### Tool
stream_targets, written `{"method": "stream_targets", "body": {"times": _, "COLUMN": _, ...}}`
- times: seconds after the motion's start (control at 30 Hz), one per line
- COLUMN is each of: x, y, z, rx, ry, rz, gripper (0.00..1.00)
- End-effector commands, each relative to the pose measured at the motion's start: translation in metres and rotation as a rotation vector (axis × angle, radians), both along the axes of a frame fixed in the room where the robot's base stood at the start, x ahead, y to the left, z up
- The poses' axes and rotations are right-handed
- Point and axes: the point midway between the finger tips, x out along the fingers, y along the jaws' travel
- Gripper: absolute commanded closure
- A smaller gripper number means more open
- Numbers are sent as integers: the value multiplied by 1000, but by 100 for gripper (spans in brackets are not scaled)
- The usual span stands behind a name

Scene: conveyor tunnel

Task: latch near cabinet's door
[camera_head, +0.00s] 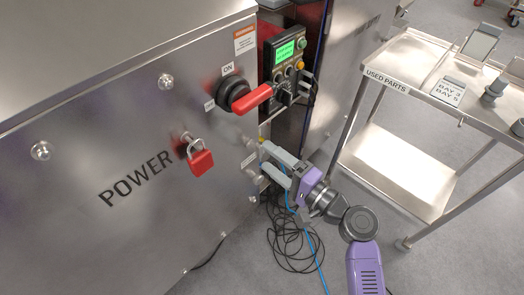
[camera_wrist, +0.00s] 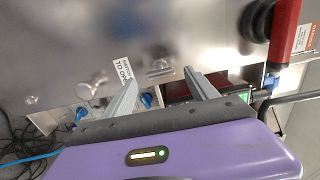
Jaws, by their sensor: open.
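The near cabinet's steel front (camera_head: 120,225), marked POWER, fills the left of the head view. I cannot tell whether its door is fully closed. A small label (camera_head: 249,158) sits near its right edge; in the wrist view the label (camera_wrist: 122,71) reads partly "TO OPEN". A silver knob (camera_wrist: 92,86) is left of that label, and a small metal fitting (camera_wrist: 159,69) is right of it; I cannot tell which is the latch. My gripper (camera_head: 264,157) is open and empty at the cabinet's right edge. In the wrist view its fingertips (camera_wrist: 160,78) point toward the fitting. Contact is unclear.
A red switch handle (camera_head: 251,98) sticks out above my gripper, and a red padlock (camera_head: 201,161) hangs left. A control panel (camera_head: 287,54) with a green screen stands behind. Loose black cables (camera_head: 292,246) lie on the floor. A used-parts cart (camera_head: 395,168) stands right.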

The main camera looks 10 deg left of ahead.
Motion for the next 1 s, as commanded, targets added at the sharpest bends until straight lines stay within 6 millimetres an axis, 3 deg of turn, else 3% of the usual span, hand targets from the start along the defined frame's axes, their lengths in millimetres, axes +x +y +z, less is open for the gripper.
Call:
{"method": "stream_targets", "body": {"times": 0.1, "x": -11, "y": -15, "z": 0, "rx": -1, "ry": 1, "rz": -2, "gripper": 33}}
{"method": "stream_targets", "body": {"times": 0.3, "x": -21, "y": -27, "z": 0, "rx": 0, "ry": 0, "rz": 0, "gripper": 33}}
{"method": "stream_targets", "body": {"times": 1.0, "x": -21, "y": -27, "z": 0, "rx": 1, "ry": 1, "rz": 0, "gripper": 33}}
